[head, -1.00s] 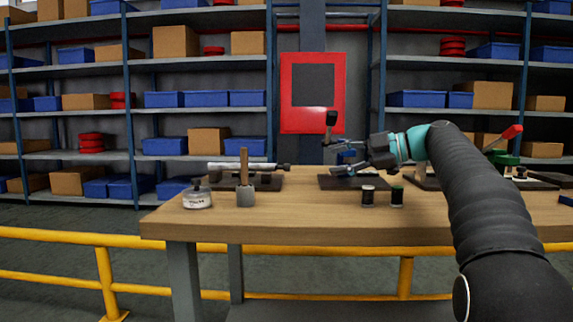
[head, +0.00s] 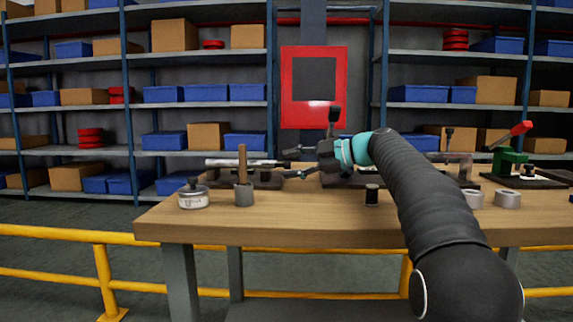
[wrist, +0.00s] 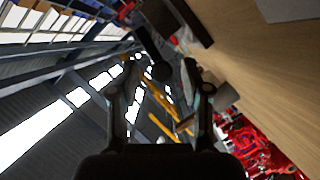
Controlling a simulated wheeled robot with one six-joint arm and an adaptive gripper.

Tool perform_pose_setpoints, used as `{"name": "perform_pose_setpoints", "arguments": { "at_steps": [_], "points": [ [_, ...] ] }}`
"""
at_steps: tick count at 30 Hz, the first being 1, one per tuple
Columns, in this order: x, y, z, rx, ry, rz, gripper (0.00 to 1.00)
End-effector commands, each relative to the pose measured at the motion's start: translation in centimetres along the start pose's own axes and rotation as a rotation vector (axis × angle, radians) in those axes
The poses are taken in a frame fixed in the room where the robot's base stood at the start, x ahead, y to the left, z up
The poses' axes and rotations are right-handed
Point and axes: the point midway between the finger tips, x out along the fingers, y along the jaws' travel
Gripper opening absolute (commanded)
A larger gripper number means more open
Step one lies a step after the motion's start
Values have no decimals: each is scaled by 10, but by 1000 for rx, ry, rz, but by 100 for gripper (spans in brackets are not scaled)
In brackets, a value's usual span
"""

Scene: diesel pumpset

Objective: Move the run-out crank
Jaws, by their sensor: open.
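The run-out fixture appears to be the one at the left of the bench, with a grey horizontal shaft (head: 235,162) over a dark base. What I take as its crank shows in the wrist view as a dark arm with a round knob (wrist: 162,71), ahead of my fingers and roughly between them. In the head view its end merges with my fingers, so contact cannot be told. My gripper (head: 292,165) is open and empty, pointing left at the shaft's right end. Its two fingers (wrist: 152,85) are spread in the wrist view.
A grey cup with a wooden handle (head: 243,193) and a lidded jar (head: 194,196) stand in front of the shaft. A black knob on a lever (head: 333,116) rises behind my gripper. A dark spool (head: 372,195) and grey rings (head: 507,199) stand near the front edge.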

Motion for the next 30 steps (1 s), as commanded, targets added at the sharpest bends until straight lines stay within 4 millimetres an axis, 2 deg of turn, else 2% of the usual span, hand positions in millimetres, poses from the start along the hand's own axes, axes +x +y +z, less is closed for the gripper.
{"name": "perform_pose_setpoints", "arguments": {
  "at_steps": [6,15,17,21,30],
  "points": [
    [16,0,-1,-1,0,0,47],
    [18,0,0,-1,-1,1,47],
    [18,0,0,-1,-1,1,35],
    [18,0,0,-1,-1,1,0],
    [18,3,-1,19,0,-8,0]
  ]
}}
